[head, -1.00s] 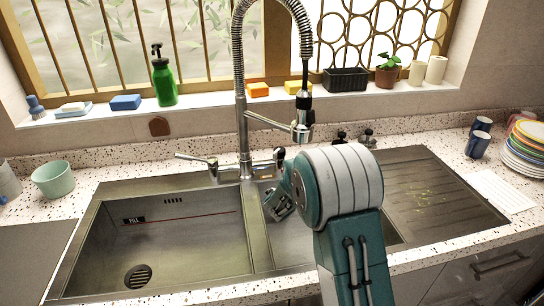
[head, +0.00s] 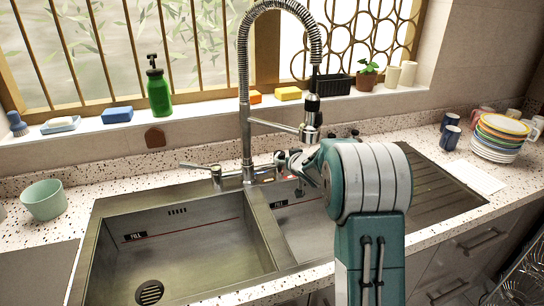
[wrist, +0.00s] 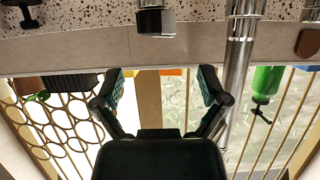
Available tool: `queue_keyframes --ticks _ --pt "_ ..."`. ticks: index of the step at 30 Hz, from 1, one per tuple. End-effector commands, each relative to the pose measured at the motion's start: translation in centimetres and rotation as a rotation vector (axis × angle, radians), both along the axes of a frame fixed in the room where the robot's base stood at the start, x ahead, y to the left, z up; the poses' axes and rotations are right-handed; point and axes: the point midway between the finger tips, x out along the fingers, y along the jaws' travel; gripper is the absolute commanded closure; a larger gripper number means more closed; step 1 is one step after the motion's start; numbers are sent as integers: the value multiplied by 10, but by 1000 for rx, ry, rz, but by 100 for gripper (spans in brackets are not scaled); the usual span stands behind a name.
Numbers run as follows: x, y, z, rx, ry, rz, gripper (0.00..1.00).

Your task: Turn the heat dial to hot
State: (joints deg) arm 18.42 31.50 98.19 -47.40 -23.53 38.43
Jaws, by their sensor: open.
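The faucet (head: 246,140) is a tall chrome spring type behind the double sink. A dark and chrome knob (head: 280,157), which looks like the heat dial, sits just right of its base. In the wrist view, a short chrome cylinder with a black band (wrist: 155,21) shows at top centre, probably the same knob. My gripper (head: 303,168) is close to the knob, above the right basin, partly hidden by my arm. In the wrist view my gripper (wrist: 162,80) is open and empty, its fingers on either side below the cylinder. I cannot see any hot marking.
A lever handle (head: 200,168) stands left of the faucet. The hanging spray head (head: 312,115) is close above my gripper. Two small dark fittings (head: 345,135) stand behind my arm. A green bottle (head: 159,92) and sponges line the sill. Both basins look empty.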

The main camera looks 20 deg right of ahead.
Motion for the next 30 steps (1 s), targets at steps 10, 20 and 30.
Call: queue_keyframes --ticks 10,20,30 --pt "53 7 -23 -12 4 3 7" --pt "88 5 -37 -12 5 3 7" --pt "92 5 -38 -12 5 0 7"
